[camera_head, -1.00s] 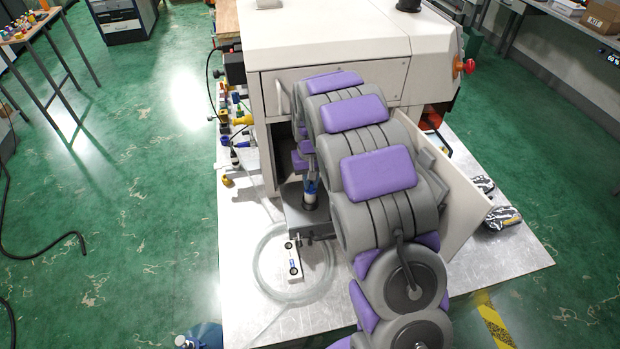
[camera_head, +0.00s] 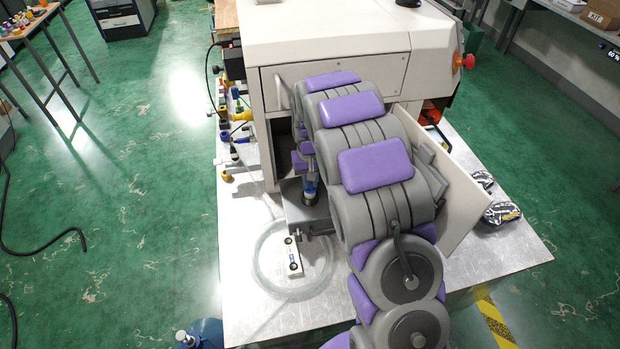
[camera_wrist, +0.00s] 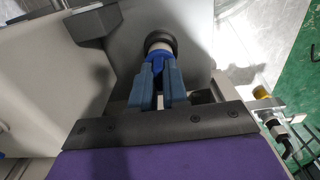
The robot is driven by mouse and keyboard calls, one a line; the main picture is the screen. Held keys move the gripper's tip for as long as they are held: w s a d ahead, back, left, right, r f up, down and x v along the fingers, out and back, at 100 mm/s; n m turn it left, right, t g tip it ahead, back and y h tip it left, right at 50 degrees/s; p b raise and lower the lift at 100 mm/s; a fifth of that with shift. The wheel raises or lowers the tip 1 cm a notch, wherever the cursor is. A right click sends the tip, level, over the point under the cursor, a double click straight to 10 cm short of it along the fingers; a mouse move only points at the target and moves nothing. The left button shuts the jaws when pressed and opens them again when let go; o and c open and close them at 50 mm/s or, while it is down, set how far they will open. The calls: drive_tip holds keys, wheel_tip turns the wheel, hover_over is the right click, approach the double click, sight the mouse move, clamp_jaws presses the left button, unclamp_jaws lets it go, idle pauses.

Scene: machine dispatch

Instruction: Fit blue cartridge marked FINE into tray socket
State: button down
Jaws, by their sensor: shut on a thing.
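The blue cartridge (camera_wrist: 158,51) with a white band shows in the wrist view, held between the fingers of my gripper (camera_wrist: 157,88), which is shut on it. Its far end is at a dark round ring on the grey tray (camera_wrist: 205,60); I cannot tell how deep it sits. In the head view the cartridge (camera_head: 310,188) stands about upright over the tray (camera_head: 296,213), which juts from the machine's front. The FINE marking cannot be read. My arm hides part of the tray and the machine opening.
The white machine (camera_head: 330,45) stands on a metal table (camera_head: 240,280) with an open door (camera_head: 465,215) at right. A clear hose coil (camera_head: 262,275) and a small white plate (camera_head: 293,256) lie in front of the tray. Coloured fittings (camera_head: 235,125) stand at left.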

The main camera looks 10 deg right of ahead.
drive_tip(key=shift+s+f, duration=0.35)
drive_tip(key=shift+f, duration=0.15)
idle(0.7)
drive_tip(key=c, duration=1.1)
unclamp_jaws()
drive_tip(key=shift+o, duration=0.2)
drive_tip(key=shift+w+f, duration=0.2)
drive_tip(key=shift+w, duration=0.15)
drive_tip(key=shift+o, duration=0.8)
drive_tip(key=shift+r, duration=0.25)
drive_tip(key=shift+o, duration=1.2)
drive_tip(key=shift+r, duration=0.1)
drive_tip(key=shift+r, duration=0.1)
drive_tip(key=shift+r+p, duration=1.2)
drive_tip(key=shift+r, duration=1.75)
